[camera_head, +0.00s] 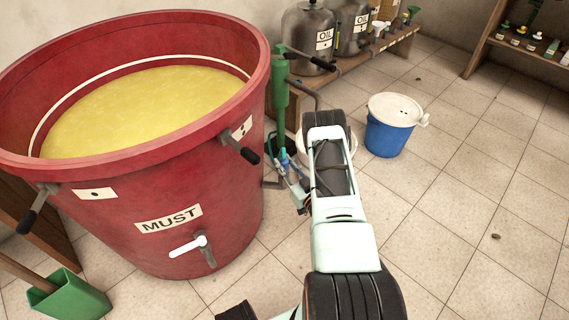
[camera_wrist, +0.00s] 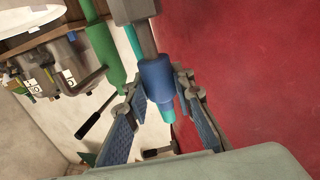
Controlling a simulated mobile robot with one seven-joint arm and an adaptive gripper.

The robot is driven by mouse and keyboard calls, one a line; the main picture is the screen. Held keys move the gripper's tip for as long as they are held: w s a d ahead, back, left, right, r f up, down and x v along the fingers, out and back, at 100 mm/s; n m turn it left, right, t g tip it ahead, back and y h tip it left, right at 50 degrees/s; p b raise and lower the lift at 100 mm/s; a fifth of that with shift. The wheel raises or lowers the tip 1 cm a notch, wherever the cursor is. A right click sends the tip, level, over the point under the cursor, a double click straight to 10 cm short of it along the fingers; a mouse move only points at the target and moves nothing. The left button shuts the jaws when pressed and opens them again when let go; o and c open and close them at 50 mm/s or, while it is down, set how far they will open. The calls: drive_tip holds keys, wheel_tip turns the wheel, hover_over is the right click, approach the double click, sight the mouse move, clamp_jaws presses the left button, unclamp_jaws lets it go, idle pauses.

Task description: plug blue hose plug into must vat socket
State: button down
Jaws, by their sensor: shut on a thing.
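The red must vat (camera_head: 150,235), labelled MUST and filled with yellow liquid, stands at the left in the head view. Its red wall (camera_wrist: 255,70) fills the right of the wrist view. My gripper (camera_wrist: 158,88) is shut on the blue hose plug (camera_wrist: 157,74), its fingertips on both sides of it. A teal end of the plug points down in the picture. In the head view my gripper (camera_head: 289,170) is low beside the vat's right side, partly behind my arm. I cannot make out the vat socket; a pipe (camera_head: 273,184) shows low on that side.
A green pump (camera_head: 280,90) stands close to my gripper by the vat. A handle (camera_head: 240,150) juts from the vat wall. A blue bucket (camera_head: 388,139) with a white lid is to the right. Oil cans (camera_head: 309,42) stand on a bench behind.

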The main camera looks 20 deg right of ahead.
drive_tip(key=shift+f+b, duration=0.3)
drive_tip(key=shift+f, duration=0.85)
drive_tip(key=c, duration=1.6)
unclamp_jaws()
drive_tip(key=s, duration=0.7)
drive_tip(key=shift+s+d, duration=0.25)
drive_tip(key=shift+d, duration=0.1)
